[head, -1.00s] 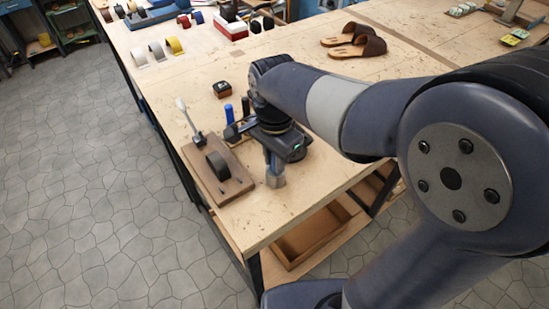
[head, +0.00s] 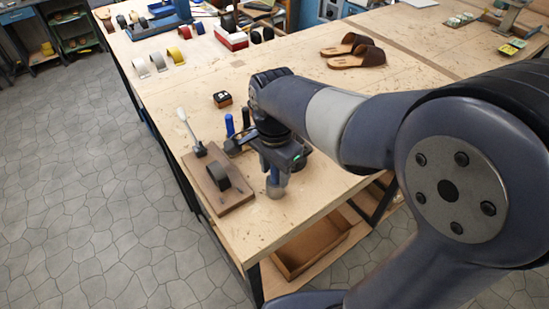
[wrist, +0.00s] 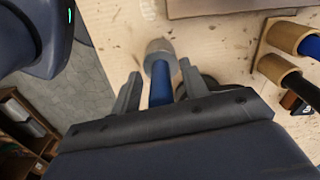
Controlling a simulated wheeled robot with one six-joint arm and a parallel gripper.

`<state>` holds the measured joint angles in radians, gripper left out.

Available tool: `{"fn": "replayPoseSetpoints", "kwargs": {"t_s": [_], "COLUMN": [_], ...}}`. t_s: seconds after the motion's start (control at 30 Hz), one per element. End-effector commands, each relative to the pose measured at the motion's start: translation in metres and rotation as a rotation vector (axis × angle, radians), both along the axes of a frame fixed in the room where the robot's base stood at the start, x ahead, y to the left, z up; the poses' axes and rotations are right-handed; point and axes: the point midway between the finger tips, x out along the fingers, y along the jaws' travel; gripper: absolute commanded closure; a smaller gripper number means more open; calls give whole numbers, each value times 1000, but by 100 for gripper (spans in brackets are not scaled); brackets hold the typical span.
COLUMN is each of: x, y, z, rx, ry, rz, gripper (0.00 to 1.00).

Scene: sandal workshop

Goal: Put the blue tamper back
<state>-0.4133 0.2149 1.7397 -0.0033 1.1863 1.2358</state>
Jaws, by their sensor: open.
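The blue tamper (head: 274,178) has a blue handle and a grey metal head. It stands near the front of the bench, head down, below my gripper. In the wrist view its handle (wrist: 161,84) runs up between my fingers, and its metal head (wrist: 159,48) is at the top. My gripper (wrist: 161,92) is open, one finger on each side of the handle, with a gap at both sides. In the head view my gripper (head: 275,165) is partly hidden by its own body. A wooden holder (wrist: 264,42) at right in the wrist view has tubes with blue and black handles in them.
A small dark box (head: 222,99) lies behind. Sandals (head: 355,60), tape rolls (head: 158,57) and a red box (head: 232,40) are farther back. The bench's front edge is close.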

Motion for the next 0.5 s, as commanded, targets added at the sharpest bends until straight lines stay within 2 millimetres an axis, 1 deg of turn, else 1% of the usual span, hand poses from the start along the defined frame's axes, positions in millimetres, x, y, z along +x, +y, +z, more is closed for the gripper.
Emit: {"fn": "replayPoseSetpoints", "kwargs": {"t_s": [0.17, 0.4, 0.5], "x": [1, 1, 1], "y": [1, 1, 1], "z": [27, 80, 98], "rx": [3, 3, 2], "ry": [-6, -6, -4], "rz": [0, 0, 0], "gripper": [58, 58, 58]}}
